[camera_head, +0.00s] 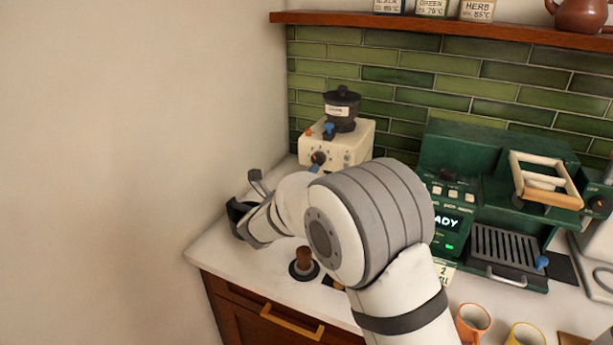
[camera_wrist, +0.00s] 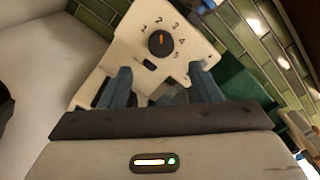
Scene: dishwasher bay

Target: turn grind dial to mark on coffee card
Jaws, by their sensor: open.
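The cream grinder (camera_head: 345,142) with a black hopper stands at the back left of the counter. Its round dark dial (camera_wrist: 161,43) shows clearly in the wrist view, ringed by the numbers 1 to 5. The dial's orange pointer is turned up, close to the 2. My gripper (camera_wrist: 162,84) is open and empty, with its two blue fingers spread below the dial and apart from it. In the head view my arm covers much of the gripper. A pale card (camera_head: 444,273) beside the green machine shows a 2 and is partly hidden by my arm.
The green coffee machine (camera_head: 480,148) with a drip grate stands right of the grinder. A tamper (camera_head: 304,262) stands on the counter front. Orange (camera_head: 472,322) and yellow (camera_head: 524,335) mugs are at the lower right. A plain wall rises at the left.

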